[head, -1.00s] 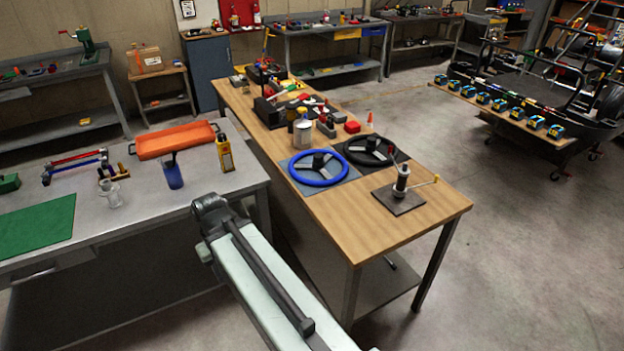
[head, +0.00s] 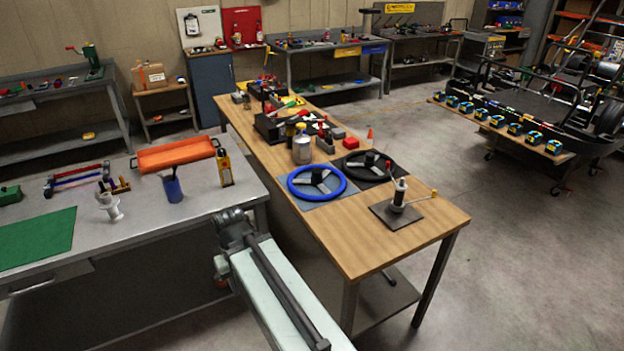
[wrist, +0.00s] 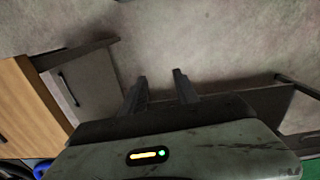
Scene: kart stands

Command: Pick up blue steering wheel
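The blue steering wheel (head: 317,182) lies flat on a grey-blue mat on the wooden table. A sliver of the blue wheel (wrist: 42,168) shows at the lower left edge of the wrist view, partly cut off. A black steering wheel (head: 367,165) lies beside it, to the right. In the wrist view my gripper (wrist: 160,84) has its two dark fingers apart with floor between them, so it is open and empty. In the head view my arm reaches up in front of the table, left of the blue wheel, and the fingers cannot be made out.
A metal bench (head: 130,225) with an orange tray (head: 176,155) stands at left. Open floor lies right of the table.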

